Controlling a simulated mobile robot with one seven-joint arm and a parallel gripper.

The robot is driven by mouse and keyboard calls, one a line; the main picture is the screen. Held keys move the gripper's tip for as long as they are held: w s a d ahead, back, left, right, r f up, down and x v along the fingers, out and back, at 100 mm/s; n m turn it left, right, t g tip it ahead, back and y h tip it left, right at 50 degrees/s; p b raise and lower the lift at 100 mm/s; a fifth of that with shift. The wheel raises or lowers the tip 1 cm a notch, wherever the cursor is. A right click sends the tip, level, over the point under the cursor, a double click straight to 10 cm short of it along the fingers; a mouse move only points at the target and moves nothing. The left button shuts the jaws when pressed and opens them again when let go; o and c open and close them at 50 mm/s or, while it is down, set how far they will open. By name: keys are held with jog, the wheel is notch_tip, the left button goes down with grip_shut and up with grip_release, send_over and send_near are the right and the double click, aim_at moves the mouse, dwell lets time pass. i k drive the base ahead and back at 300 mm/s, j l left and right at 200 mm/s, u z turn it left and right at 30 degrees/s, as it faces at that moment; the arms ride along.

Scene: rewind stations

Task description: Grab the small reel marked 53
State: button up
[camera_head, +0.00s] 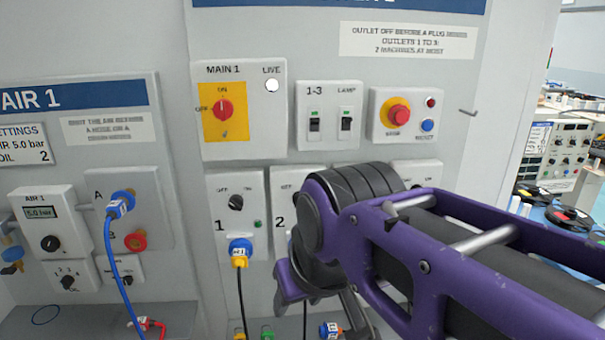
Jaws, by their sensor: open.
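I see no reel on which the number 53 can be read. Flat dark round things that look like reels lie on the blue surface at the far right; one (568,218) has a red and white middle, and another (533,192) lies a little farther back. They are too small for me to read any marking. My purple arm reaches in from the lower right and bends down in front of the wall panel. My gripper's fingertips do not show in this view.
A grey wall panel with a main switch (223,110), a stop button box (405,116) and outlets fills the middle. A blue hose (110,250) hangs at the left. Coloured plugs, one blue and orange (330,330), lie on the ledge below. A control unit (556,150) stands far right.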

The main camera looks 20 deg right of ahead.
aim_at(565, 219)
jog(key=z, duration=2.4)
jog(key=u, duration=0.5)
jog(key=i+l+u, duration=0.2)
jog(key=u, duration=0.15)
jog(key=i+l+u, duration=0.15)
jog(key=l+u, duration=0.25)
jog(key=i+l+u, duration=0.15)
jog(key=l, duration=0.4)
jog(key=i+l+u, duration=0.2)
jog(key=l, duration=0.35)
jog(key=l+u, duration=0.15)
jog(key=l, duration=0.4)
jog(key=i+l+u, duration=0.1)
jog(key=l, duration=1.6)
